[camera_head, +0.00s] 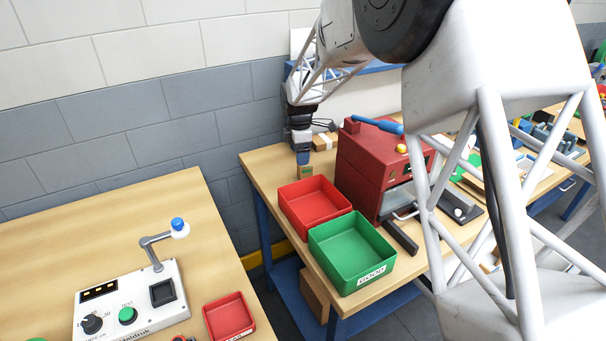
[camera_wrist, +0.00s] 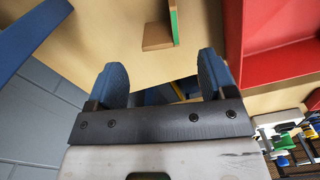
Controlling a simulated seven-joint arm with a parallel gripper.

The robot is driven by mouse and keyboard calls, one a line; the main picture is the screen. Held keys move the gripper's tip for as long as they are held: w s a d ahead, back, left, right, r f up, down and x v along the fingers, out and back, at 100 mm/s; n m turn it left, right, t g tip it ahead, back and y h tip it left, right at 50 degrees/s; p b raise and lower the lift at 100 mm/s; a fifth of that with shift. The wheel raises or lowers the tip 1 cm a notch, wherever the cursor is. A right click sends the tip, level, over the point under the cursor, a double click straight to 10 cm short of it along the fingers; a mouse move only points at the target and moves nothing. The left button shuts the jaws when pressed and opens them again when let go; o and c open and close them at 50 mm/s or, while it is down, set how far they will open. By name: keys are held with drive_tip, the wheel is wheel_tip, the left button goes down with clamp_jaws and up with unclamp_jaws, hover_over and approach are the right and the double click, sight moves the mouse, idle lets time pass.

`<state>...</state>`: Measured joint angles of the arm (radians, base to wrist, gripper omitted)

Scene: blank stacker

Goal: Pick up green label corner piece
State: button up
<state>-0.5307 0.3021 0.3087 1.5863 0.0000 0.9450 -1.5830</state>
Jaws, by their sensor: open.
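The green label corner piece (camera_head: 305,172) stands on the wooden table at the back left, a small tan block with a green face. In the wrist view the corner piece (camera_wrist: 157,37) shows as an L of tan wood with a green strip along its upright edge, cut off by the top of the picture. My gripper (camera_head: 302,154) is just above or behind it in the head view. In the wrist view my gripper (camera_wrist: 162,76) has its two blue fingers spread with nothing between them. The piece lies beyond the fingertips, roughly in line with the gap.
A red tray (camera_head: 329,221) and a green tray (camera_head: 342,287) stand in front of the piece. The red tray's wall (camera_wrist: 234,35) is close on the right in the wrist view. A grey wall is behind.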

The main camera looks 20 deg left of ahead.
sight(300, 171)
drive_tip(key=shift+f, duration=0.1)
drive_tip(key=shift+f, duration=1.2)
drive_tip(key=shift+f, duration=0.1)
drive_tip(key=shift+f, duration=2.5)
drive_tip(key=shift+c, duration=0.2)
drive_tip(key=c, duration=0.9)
